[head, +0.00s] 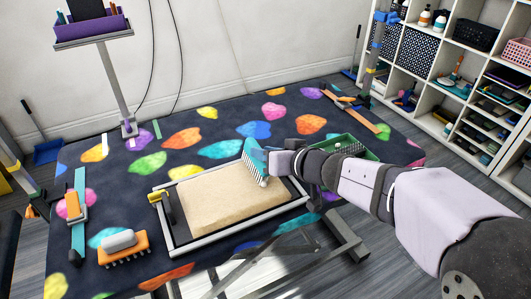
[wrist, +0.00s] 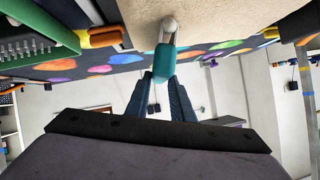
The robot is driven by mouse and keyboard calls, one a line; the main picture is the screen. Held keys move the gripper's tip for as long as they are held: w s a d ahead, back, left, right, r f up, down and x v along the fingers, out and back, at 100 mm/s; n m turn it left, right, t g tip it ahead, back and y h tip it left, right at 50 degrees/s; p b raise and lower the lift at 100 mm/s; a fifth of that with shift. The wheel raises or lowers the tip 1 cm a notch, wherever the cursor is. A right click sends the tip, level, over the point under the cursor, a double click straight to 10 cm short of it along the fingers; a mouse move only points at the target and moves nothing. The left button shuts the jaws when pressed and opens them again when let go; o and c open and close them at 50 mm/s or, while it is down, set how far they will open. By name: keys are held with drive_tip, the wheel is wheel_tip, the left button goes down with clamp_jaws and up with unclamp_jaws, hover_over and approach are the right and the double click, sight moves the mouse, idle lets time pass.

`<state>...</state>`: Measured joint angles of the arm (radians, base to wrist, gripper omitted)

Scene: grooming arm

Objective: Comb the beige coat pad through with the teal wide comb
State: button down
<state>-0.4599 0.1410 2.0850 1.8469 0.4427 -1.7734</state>
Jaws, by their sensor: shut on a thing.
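The beige coat pad (head: 225,203) lies flat in a pale-rimmed tray (head: 170,243) on the table. My gripper (head: 262,164) reaches in from the right, above the pad's right end. It is shut on the teal wide comb (head: 252,151). In the wrist view, the teal handle (wrist: 165,59) sits between the two dark fingers (wrist: 168,85), with a pale grey end (wrist: 170,27) beyond it. The pad's beige surface (wrist: 225,16) fills the top of that view. I cannot tell whether the comb touches the pad, and its teeth are not clear.
A green tray (head: 368,155) stands right of the pad, partly behind my arm. A yellow clip (head: 155,197) is at the pad tray's left edge. A grey and orange brush (head: 122,246) and a teal and orange tool (head: 77,205) lie left. The table behind the pad is mostly clear.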

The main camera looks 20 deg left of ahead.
drive_tip(key=s+a+b, duration=0.1)
drive_tip(key=s+a, duration=0.1)
drive_tip(key=s+a+b, duration=0.1)
drive_tip(key=s, duration=0.1)
drive_tip(key=s+a+b, duration=0.2)
drive_tip(key=shift+a+f, duration=0.25)
drive_tip(key=shift+a, duration=0.05)
wheel_tip(320, 180, up, 8)
drive_tip(key=p, duration=0.6)
drive_tip(key=shift+w+r+p, duration=0.15)
drive_tip(key=shift+r+p, duration=0.05)
drive_tip(key=shift+p, duration=0.15)
idle(0.5)
